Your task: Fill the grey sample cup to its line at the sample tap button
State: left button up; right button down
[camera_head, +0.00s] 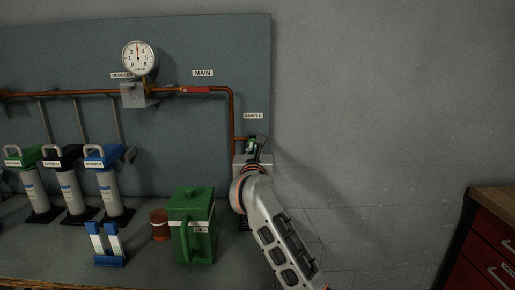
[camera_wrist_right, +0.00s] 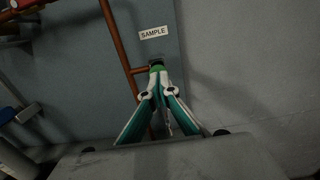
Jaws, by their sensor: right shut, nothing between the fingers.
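My right gripper (camera_head: 256,146) is up at the sample station, under the white SAMPLE label (camera_head: 253,115), at the right end of the blue-grey panel. In the right wrist view its two green-and-white fingers (camera_wrist_right: 156,76) meet at their tips, shut with nothing between them. The tips lie over a small dark fitting with green (camera_wrist_right: 157,63) at the pipe's end, below the SAMPLE label (camera_wrist_right: 153,33). I cannot tell whether they touch it. The tap outlet is hidden by my gripper and arm. I cannot make out the grey sample cup in either view. My left gripper is not in view.
A copper pipe (camera_head: 232,112) comes down to the station. A green jug (camera_head: 191,228), a brown cylinder (camera_head: 160,224), a blue-and-white holder (camera_head: 109,246) and several capped cylinders stand on the bench to the left. A red drawer cabinet (camera_head: 488,240) stands at right.

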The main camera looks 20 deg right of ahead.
pick_arm(q)
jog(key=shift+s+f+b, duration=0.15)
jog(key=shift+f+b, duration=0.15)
jog(key=shift+b, duration=0.05)
pick_arm(e)
jog(key=v, duration=1)
jog(key=shift+s+a, duration=0.2)
jog(key=shift+a, duration=0.1)
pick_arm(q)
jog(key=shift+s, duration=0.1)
